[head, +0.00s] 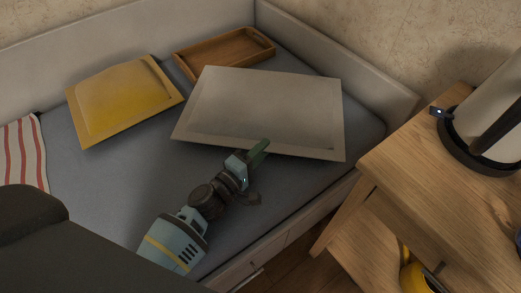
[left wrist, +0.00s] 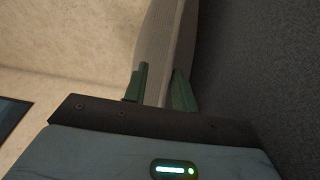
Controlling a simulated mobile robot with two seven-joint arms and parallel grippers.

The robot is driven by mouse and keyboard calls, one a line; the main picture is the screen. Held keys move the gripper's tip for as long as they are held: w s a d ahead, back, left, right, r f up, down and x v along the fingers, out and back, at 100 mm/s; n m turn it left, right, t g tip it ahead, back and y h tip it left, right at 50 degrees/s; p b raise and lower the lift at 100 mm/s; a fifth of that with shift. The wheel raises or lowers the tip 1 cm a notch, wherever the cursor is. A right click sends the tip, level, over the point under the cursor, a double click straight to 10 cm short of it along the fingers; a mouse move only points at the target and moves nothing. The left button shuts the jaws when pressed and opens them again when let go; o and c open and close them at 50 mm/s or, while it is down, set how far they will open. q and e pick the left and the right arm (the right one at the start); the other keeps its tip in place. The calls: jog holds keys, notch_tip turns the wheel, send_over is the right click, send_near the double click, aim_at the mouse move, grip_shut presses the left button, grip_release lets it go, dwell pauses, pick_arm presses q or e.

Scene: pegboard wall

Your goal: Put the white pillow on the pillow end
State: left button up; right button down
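The white pillow (head: 265,105), which looks grey-beige in this light, lies on the right part of the bed, its front right corner at the mattress edge. My left gripper (head: 259,150) is at the middle of its front edge. In the left wrist view the pillow (left wrist: 160,50) runs between the two green fingers of my left gripper (left wrist: 162,88) and fills the gap, so it looks shut on the pillow's edge. One finger is on the bed side, partly hidden in the head view. My right gripper is not in view.
A yellow pillow (head: 120,98) lies to the left on the bed (head: 110,185). A wooden tray (head: 225,50) stands behind the white pillow. A striped cloth (head: 22,150) is at far left. A wooden table (head: 440,190) with a kettle (head: 490,125) stands at right.

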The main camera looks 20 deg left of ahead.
pick_arm(q)
jog(key=shift+s+f, duration=0.2)
jog(key=shift+f, duration=0.3)
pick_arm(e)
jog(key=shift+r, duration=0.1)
pick_arm(q)
jog(key=shift+r+p, duration=0.25)
jog(key=shift+p, duration=0.1)
jog(key=shift+w+r+p, duration=0.1)
jog(key=shift+r+p, duration=0.25)
jog(key=shift+p, duration=0.05)
jog(key=v, duration=1.1)
jog(key=shift+s+a+r, duration=0.2)
jog(key=shift+s, duration=0.2)
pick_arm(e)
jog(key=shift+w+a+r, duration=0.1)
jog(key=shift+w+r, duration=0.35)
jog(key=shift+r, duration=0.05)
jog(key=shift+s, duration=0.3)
